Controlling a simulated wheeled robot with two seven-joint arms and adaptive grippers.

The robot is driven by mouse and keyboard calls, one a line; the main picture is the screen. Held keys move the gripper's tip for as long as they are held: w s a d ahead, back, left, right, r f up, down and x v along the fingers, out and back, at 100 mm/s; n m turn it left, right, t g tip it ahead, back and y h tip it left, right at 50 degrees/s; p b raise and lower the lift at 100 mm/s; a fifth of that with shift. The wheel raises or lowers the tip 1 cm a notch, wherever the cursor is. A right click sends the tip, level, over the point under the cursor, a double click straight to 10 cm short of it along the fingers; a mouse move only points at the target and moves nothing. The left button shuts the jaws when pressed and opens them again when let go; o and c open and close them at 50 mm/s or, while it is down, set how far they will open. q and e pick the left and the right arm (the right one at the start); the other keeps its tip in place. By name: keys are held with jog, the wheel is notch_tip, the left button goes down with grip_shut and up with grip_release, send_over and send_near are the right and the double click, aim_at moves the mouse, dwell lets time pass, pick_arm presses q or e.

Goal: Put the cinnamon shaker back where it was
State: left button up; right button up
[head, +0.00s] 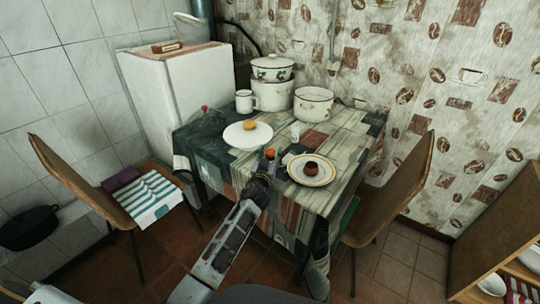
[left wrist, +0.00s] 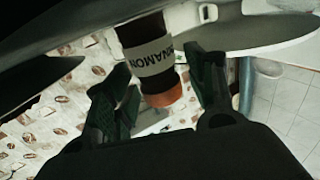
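The cinnamon shaker is a small dark brown jar with a pale label and an orange cap. Its orange cap (head: 270,153) shows just beyond my left gripper (head: 266,166) on the table; the gripper hides most of the jar. In the left wrist view the shaker (left wrist: 150,58) appears cap-down in the picture, with its cap between the spread fingers of my left gripper (left wrist: 160,95). The fingers look open, with a gap on the left side of the cap.
Chairs stand left (head: 75,180) and right (head: 395,195).

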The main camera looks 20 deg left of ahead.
aim_at(269, 157)
jog(key=shift+w, duration=0.1)
dwell(0.3)
pick_arm(q)
jog(key=shift+r, duration=0.1)
jog(key=shift+s, duration=0.9)
jog(key=shift+s+d, duration=0.1)
jog(key=shift+s, duration=0.25)
jog(key=shift+s+d+p, duration=0.1)
jog(key=shift+s+p, duration=0.2)
jog(key=shift+s, duration=1.9)
jog(key=shift+s+d, duration=0.15)
jog(key=shift+s, duration=1.15)
jog(key=shift+s+d, duration=0.1)
jog(key=shift+s, duration=1.15)
pick_arm(e)
jog(key=shift+d+f, duration=0.2)
jog(key=shift+f, duration=0.3)
jog(key=shift+d+f, duration=0.15)
jog(key=shift+f, duration=0.35)
